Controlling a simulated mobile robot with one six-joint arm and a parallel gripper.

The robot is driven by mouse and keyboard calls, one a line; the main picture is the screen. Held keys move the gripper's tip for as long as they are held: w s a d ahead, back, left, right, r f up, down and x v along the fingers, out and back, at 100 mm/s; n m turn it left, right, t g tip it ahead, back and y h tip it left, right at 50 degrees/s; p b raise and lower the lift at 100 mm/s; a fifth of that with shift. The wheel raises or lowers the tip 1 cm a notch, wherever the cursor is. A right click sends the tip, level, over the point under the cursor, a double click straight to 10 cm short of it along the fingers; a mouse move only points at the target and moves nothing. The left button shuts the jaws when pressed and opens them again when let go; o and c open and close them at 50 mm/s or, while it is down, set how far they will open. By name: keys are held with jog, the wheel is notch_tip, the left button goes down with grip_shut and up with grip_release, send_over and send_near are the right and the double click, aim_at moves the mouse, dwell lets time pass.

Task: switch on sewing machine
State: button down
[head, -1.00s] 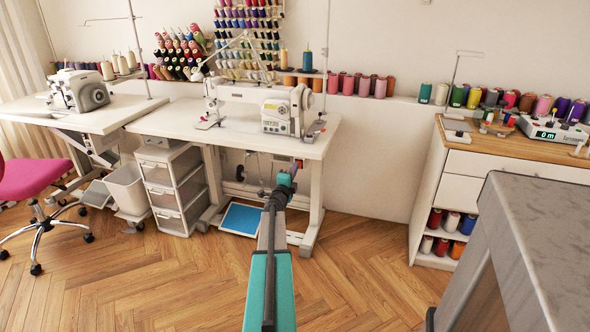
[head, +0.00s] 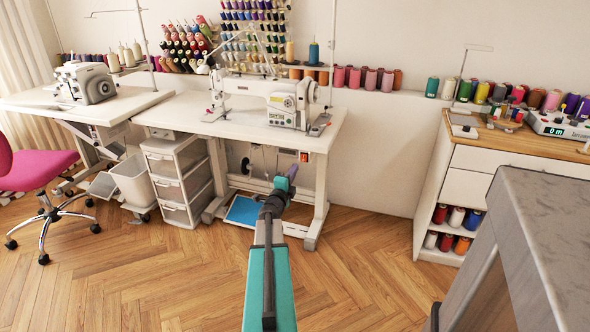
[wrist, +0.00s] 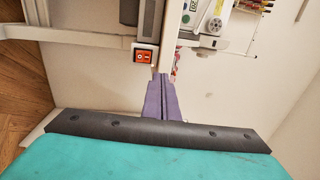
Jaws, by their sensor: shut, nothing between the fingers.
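The white sewing machine (head: 265,93) stands on a white table (head: 200,125); part of it shows at the top of the wrist view (wrist: 212,24). A red-orange switch (wrist: 143,56) in a small white box sits under the tabletop. In the head view the switch (head: 304,157) is small, just above and right of my gripper (head: 291,172). In the wrist view my gripper (wrist: 160,80) has its purple fingers together and empty. Its tips appear just below and right of the switch; I cannot tell the gap in depth.
A second machine (head: 85,83) stands on the left table. A drawer unit (head: 178,180) is under the main table, with a blue pedal plate (head: 243,211) on the floor. A grey metal surface (head: 550,235) is at the near right. The wooden floor (head: 150,275) in front is clear.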

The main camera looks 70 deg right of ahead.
jog(key=shift+a+r, duration=0.2)
jog(key=shift+a, duration=1.1)
jog(key=shift+w, duration=0.1)
